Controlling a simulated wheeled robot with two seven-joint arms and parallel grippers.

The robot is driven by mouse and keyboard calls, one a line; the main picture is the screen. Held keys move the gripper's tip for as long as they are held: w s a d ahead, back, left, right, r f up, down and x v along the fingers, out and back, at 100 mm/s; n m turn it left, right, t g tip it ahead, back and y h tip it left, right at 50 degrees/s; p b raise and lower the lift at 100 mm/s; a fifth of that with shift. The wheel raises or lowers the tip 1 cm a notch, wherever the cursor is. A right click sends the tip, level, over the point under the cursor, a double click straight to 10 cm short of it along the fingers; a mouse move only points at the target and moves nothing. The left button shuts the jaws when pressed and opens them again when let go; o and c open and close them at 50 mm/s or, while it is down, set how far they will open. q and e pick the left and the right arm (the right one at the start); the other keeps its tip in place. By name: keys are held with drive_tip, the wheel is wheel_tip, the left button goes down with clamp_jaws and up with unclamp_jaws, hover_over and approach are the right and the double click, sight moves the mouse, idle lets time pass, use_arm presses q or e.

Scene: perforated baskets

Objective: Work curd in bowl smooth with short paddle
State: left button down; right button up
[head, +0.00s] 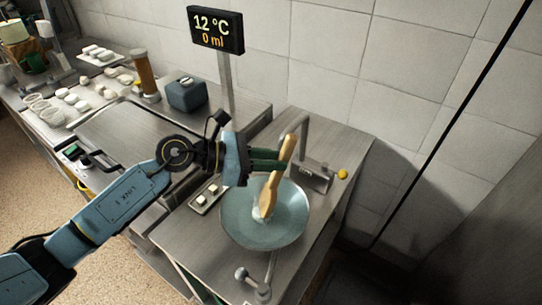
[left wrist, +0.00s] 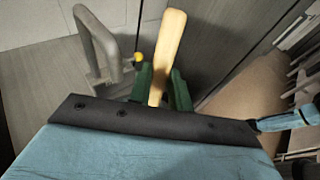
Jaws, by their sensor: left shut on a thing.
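A wide blue-grey bowl (head: 290,222) stands on the metal counter. A short wooden paddle (head: 272,183) leans in it, its broad end down inside the bowl and its handle sticking up. A small pale patch, which may be curd, shows around the paddle's end. My left gripper (head: 280,160) is above the bowl's far side, its green fingers shut on the paddle's handle. In the left wrist view the handle (left wrist: 169,48) rises between the green fingers (left wrist: 160,88). The bowl is hidden there. My right gripper is not in view.
A grey tap-like pipe (head: 303,128) and a metal box (head: 310,176) stand just behind the bowl. A display reading 12 °C and 0 ml (head: 215,30) stands on a post behind. A blue-grey block (head: 187,94), a brown cylinder (head: 144,72) and white pieces lie left. A yellow knob (head: 342,174) is at right.

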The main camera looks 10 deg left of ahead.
use_arm(q)
drive_tip(key=shift+w+a+f+b, duration=0.1)
drive_tip(key=shift+w+a+b, duration=0.1)
drive_tip(key=shift+w+b, duration=0.25)
drive_tip(key=shift+w+a+f+b, duration=0.1)
drive_tip(key=shift+w+a+b, duration=0.05)
drive_tip(key=shift+w+b, duration=0.2)
drive_tip(key=shift+s+r, duration=0.1)
drive_tip(key=shift+s+d+r+p, duration=0.15)
drive_tip(key=shift+s+d+p, duration=0.2)
drive_tip(key=shift+s+p, duration=0.35)
drive_tip(key=shift+w+a+f+b, duration=0.1)
drive_tip(key=shift+w+a+b, duration=0.05)
drive_tip(key=shift+w+b, duration=0.3)
drive_tip(key=shift+w+a+f+b, duration=0.1)
drive_tip(key=shift+w+a+b, duration=0.05)
drive_tip(key=shift+w+b, duration=0.3)
drive_tip(key=shift+s, duration=0.1)
drive_tip(key=shift+s+d+r+p, duration=0.15)
drive_tip(key=shift+s+d+p, duration=0.15)
drive_tip(key=shift+s+p, duration=0.45)
